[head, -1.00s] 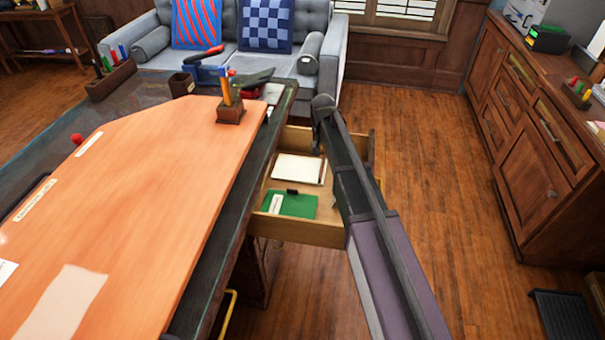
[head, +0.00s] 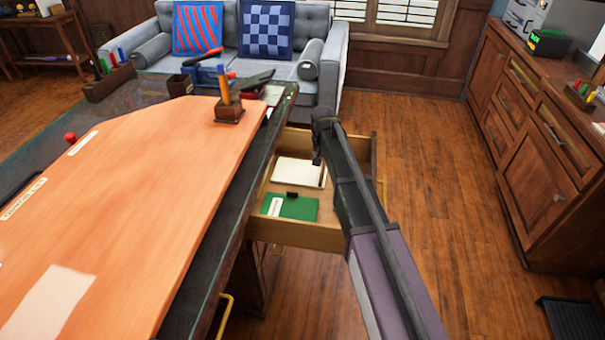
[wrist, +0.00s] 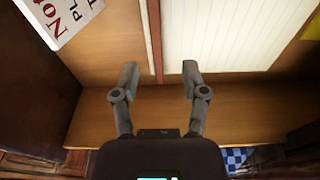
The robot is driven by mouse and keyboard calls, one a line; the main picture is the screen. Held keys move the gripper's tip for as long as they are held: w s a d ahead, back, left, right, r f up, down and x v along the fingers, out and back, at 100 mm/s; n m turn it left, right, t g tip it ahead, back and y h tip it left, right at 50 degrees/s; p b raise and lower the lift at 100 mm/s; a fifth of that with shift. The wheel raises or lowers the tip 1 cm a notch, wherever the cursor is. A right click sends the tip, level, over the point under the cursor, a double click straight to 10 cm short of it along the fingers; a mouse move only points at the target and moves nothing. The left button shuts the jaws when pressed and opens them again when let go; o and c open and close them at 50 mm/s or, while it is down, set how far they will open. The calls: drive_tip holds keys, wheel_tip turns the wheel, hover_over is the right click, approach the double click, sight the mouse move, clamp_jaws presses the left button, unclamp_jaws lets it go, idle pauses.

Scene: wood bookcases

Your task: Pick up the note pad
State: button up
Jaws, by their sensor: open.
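A white note pad (head: 300,171) lies in the open wooden drawer (head: 295,235), behind a green book (head: 292,207). In the wrist view the lined white pad (wrist: 235,35) fills the upper right, with a narrow reddish-brown strip along its left edge. My gripper (wrist: 159,72) is open and empty, its fingers spread above the drawer. The left fingertip is over bare wood and the right fingertip overlaps the pad's lower left area in the picture. I cannot tell the height gap. In the head view my arm hides part of the drawer's right side.
A white card with red and black lettering (wrist: 60,15) shows at the upper left of the wrist view. The orange-topped desk (head: 130,190) is left of the drawer. A wooden cabinet (head: 535,150) stands right, with clear floor (head: 430,150) between. A grey sofa (head: 300,80) stands behind.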

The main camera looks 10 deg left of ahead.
sight(323, 170)
drive_tip(key=shift+f, duration=0.15)
drive_tip(key=shift+w+d+f+b, duration=0.1)
drive_tip(key=shift+w+f+b, duration=0.05)
drive_tip(key=shift+f+b, duration=0.7)
drive_tip(key=shift+w+d+f+b, duration=0.1)
drive_tip(key=shift+w+f+b, duration=0.1)
drive_tip(key=shift+f+b, duration=0.65)
drive_tip(key=shift+w+f+b, duration=0.15)
drive_tip(key=shift+f+b, duration=0.6)
drive_tip(key=shift+b, duration=0.15)
clamp_jaws()
